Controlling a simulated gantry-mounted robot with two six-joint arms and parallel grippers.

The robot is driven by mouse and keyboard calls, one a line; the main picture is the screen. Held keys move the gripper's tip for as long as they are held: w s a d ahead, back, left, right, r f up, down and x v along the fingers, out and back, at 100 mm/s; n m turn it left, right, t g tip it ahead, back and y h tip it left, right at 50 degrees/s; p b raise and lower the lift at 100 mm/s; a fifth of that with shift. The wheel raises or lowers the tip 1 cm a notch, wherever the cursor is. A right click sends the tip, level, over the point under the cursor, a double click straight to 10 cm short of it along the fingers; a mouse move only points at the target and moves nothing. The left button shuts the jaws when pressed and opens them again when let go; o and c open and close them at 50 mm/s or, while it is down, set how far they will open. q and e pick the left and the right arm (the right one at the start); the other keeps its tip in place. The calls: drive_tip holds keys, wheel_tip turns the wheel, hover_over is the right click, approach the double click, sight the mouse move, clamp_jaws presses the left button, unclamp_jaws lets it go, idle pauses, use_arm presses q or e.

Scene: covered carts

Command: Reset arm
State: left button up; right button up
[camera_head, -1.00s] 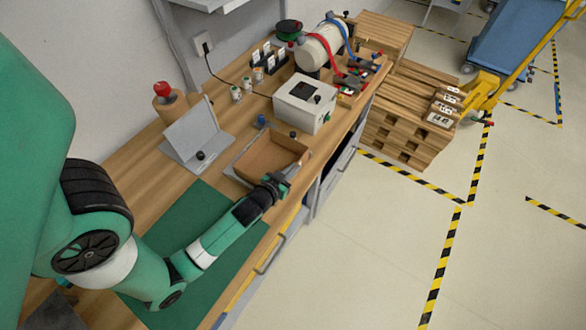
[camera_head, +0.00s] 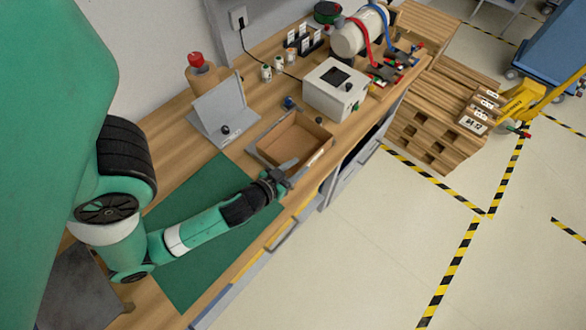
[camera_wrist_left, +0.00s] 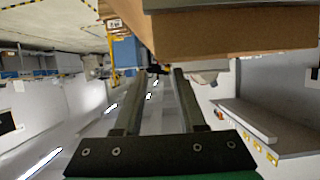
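My left arm comes in from the left, over the green mat (camera_head: 190,283). My left gripper (camera_head: 284,178) is at the near side of the open cardboard box (camera_head: 268,147), close to the front edge of the wooden workbench. In the left wrist view, the two fingers of the left gripper (camera_wrist_left: 157,98) are apart with nothing between them. Beyond them, a brown box-like edge (camera_wrist_left: 235,35) fills the top right. Whether the gripper touches the box cannot be told. My right gripper is not in view.
A grey angled stand (camera_head: 220,112), a red button on a round post (camera_head: 197,68) and a white device box (camera_head: 334,90) stand behind. Wooden pallets (camera_head: 440,125) and a blue cart (camera_head: 555,50) are at the back right.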

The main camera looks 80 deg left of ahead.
use_arm(q)
drive_tip(key=shift+v, duration=1.2)
